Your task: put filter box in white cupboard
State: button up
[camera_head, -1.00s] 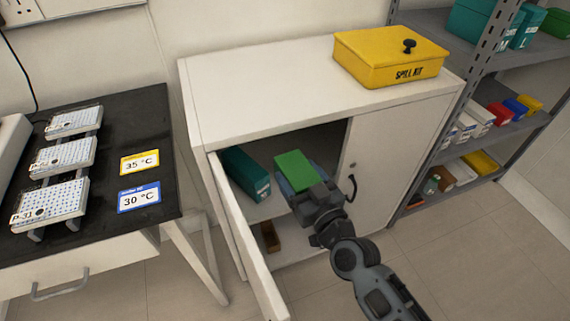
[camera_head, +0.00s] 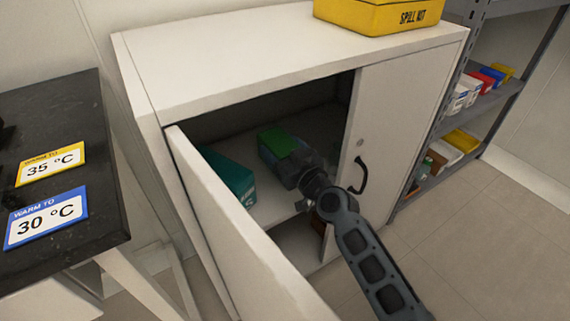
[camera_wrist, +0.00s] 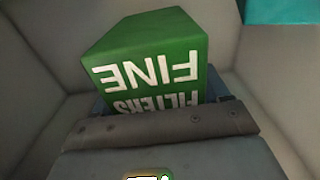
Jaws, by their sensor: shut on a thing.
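The white cupboard (camera_head: 215,65) stands ahead with its left door (camera_head: 240,235) swung open and its right door (camera_head: 395,120) shut. My gripper (camera_head: 290,165) reaches through the open side, above the upper shelf. It is shut on the green filter box (camera_head: 279,143), which is inside the cupboard opening. In the wrist view the box (camera_wrist: 150,60) reads "FINE FILTERS" upside down and sticks out beyond the jaws (camera_wrist: 160,125). Whether the box touches the shelf cannot be told.
A teal box (camera_head: 230,178) lies on the upper shelf left of my gripper, close to the open door. A yellow spill kit (camera_head: 375,15) sits on the cupboard top. A black-topped bench (camera_head: 60,150) is at left and a grey rack (camera_head: 490,100) at right.

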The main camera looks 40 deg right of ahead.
notch_tip(320, 180, down, 10)
jog(key=b, duration=0.6)
jog(key=shift+r+b, duration=0.15)
jog(key=shift+b, duration=0.25)
jog(key=shift+f, duration=0.2)
jog(key=o, duration=1.1)
jog(key=shift+s+r, duration=0.1)
jog(key=shift+r, duration=0.15)
jog(key=s+a+b, duration=0.2)
jog(key=s, duration=0.9)
jog(key=shift+s+a, duration=0.2)
jog(key=shift+s, duration=0.1)
